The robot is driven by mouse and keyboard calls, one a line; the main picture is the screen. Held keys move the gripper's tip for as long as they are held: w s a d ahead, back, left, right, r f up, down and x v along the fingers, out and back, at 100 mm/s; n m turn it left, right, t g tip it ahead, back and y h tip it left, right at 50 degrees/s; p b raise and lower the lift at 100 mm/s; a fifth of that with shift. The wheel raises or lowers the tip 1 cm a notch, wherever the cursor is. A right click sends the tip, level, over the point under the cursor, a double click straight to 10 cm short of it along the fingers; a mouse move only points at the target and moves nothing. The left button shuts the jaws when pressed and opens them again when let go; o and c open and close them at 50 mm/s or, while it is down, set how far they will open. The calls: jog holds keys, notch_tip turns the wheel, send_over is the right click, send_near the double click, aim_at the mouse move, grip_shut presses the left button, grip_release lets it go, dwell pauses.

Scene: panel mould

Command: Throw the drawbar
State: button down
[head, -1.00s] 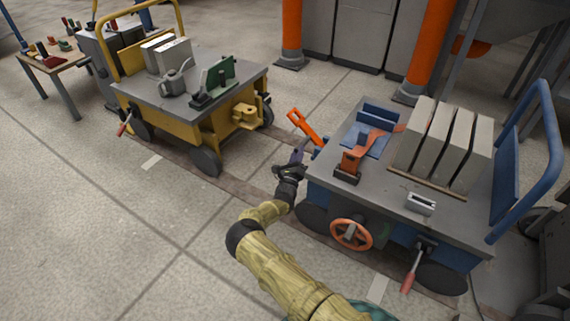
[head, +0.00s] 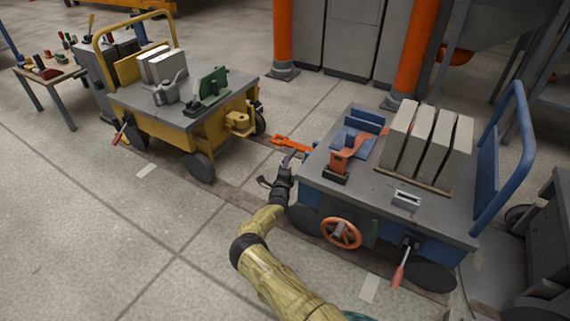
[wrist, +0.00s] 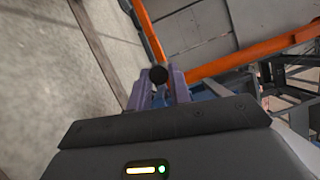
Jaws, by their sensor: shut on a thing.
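The orange drawbar (head: 292,145) sticks out from the left end of the blue cart (head: 440,205) toward the yellow cart (head: 150,125). It lies low, close to level, and its open-looking far end is a little right of the yellow hitch block (head: 239,122), seemingly apart from it. My gripper (head: 288,163) is beside the drawbar at the blue cart's left end. In the wrist view, the purple fingers (wrist: 158,88) are shut on a black knob (wrist: 158,74), seemingly the drawbar's handle. The join between knob and drawbar is hidden.
The blue cart carries grey panels (head: 423,140) and an orange-and-blue fixture (head: 350,150). An orange handwheel (head: 341,233) and a red-handled lever (head: 400,270) project from its near side. Floor at the front left is clear.

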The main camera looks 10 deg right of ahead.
jog(key=shift+f, duration=0.2)
jog(key=c, duration=1.3)
grip_release()
jog(key=shift+r, duration=0.25)
notch_tip(320, 180, up, 10)
jog(key=p, duration=0.7)
jog(key=shift+a+r+p, duration=0.1)
jog(key=shift+a+p, duration=0.05)
jog(key=shift+p, duration=0.15)
jog(key=shift+f, duration=0.25)
jog(key=shift+c, duration=0.2)
